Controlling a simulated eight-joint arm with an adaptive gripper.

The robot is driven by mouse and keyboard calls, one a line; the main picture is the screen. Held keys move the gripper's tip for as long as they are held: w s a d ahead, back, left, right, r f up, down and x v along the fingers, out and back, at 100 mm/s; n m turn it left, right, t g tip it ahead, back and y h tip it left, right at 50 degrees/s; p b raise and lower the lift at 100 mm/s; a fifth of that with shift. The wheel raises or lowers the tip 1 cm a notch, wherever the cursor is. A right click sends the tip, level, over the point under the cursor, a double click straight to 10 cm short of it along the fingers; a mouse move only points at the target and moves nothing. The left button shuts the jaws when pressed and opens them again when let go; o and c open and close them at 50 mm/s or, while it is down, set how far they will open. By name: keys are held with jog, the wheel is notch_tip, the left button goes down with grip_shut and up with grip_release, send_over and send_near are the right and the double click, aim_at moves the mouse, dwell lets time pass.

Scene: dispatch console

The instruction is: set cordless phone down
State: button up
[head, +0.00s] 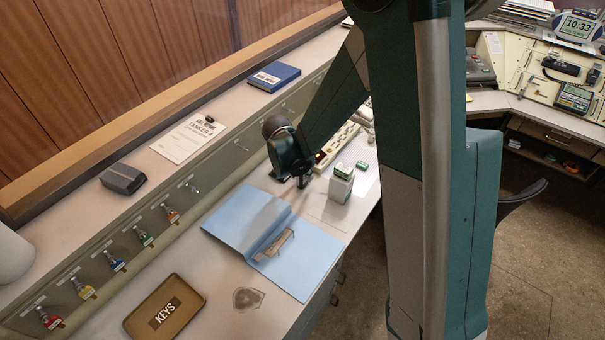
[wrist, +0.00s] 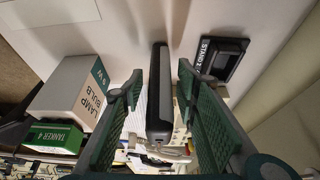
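The cordless phone (wrist: 159,95), a slim dark slab with grey sides, stands between the two fingers of my gripper (wrist: 160,85) in the wrist view. The fingers are apart, with a narrow gap showing on each side of the phone. Its far end is close to the pale surface; I cannot tell whether it touches. A black cradle (wrist: 225,58) labelled "STAND 2" lies to its right, apart from it. In the head view my gripper (head: 291,180) is low over the desk beyond the blue folder, and the phone is not distinguishable there.
A blue folder (head: 310,257) and a KEYS tray (head: 190,284) lie nearer.

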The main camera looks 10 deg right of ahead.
jog(key=p+v, duration=0.2)
jog(key=v, duration=0.9)
dwell(0.8)
jog(key=s+d+r+n+t+y, duration=0.1)
jog(key=s+d+r+n, duration=0.1)
jog(key=s+d+r, duration=0.35)
jog(key=s+d+r+n+y, duration=0.1)
jog(key=s+d+r+n, duration=0.1)
jog(key=s+r, duration=0.5)
jog(key=s+d+r+n+t, duration=0.1)
jog(key=s+d+r+n, duration=0.1)
jog(key=s, duration=0.5)
jog(key=s+d+r+n+t+y, duration=0.1)
jog(key=s+d+r+n+t, duration=0.1)
jog(key=s, duration=0.5)
jog(key=shift+s+d+r+n, duration=0.2)
jog(key=shift+d+r+n, duration=0.3)
jog(key=shift+r, duration=0.6)
